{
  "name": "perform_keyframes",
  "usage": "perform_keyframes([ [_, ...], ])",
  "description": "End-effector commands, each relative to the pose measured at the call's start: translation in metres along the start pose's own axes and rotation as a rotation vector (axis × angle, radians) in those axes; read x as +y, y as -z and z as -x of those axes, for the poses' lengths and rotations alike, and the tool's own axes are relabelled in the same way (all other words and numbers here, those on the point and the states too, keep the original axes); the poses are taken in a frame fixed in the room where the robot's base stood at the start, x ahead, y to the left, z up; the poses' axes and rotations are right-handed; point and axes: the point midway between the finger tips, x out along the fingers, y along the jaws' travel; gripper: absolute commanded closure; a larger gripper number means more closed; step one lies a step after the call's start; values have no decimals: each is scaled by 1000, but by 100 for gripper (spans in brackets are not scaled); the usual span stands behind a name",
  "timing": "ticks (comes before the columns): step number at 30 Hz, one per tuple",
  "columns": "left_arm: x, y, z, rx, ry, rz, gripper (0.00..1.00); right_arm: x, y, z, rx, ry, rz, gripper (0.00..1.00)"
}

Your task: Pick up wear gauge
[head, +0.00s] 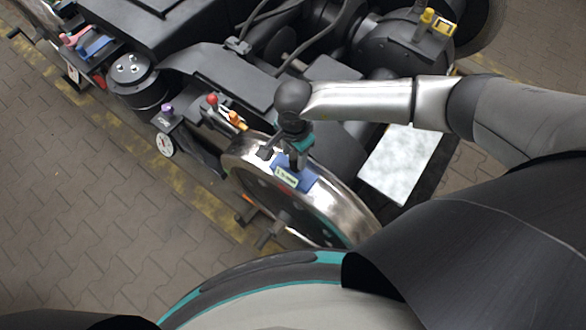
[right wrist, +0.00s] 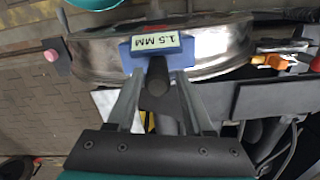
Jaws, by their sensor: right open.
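The wear gauge (head: 306,180) is a blue block with a pale label and a dark handle, sitting on the rim of a shiny steel wheel (head: 345,205). In the right wrist view the gauge (right wrist: 192,48) shows a label reading 1.5 MM. My right gripper (head: 282,157) is close above the gauge. In the right wrist view its open fingers (right wrist: 158,76) stand on either side of the dark handle. Whether they touch it, I cannot tell. My left gripper is not in view.
Red and orange fittings (head: 236,120) and a round dial (head: 165,145) lie left of the wheel. A pale plate (head: 400,165) lies to the right, under my right arm. Dark bogie parts and hoses fill the back. Paved floor (head: 70,200) is clear at the left.

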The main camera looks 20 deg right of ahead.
Motion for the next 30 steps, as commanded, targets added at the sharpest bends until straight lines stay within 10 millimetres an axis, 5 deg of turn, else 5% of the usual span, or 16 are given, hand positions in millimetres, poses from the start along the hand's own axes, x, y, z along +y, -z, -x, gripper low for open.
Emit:
perform_keyframes([
  [9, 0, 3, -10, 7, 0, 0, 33, 4, 1, -44, 0, -2, 0, 48],
  [18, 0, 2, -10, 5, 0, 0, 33, 3, 1, -46, 0, -1, 0, 49],
  [30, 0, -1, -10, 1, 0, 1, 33, 3, 1, -46, 0, -1, 0, 94],
])
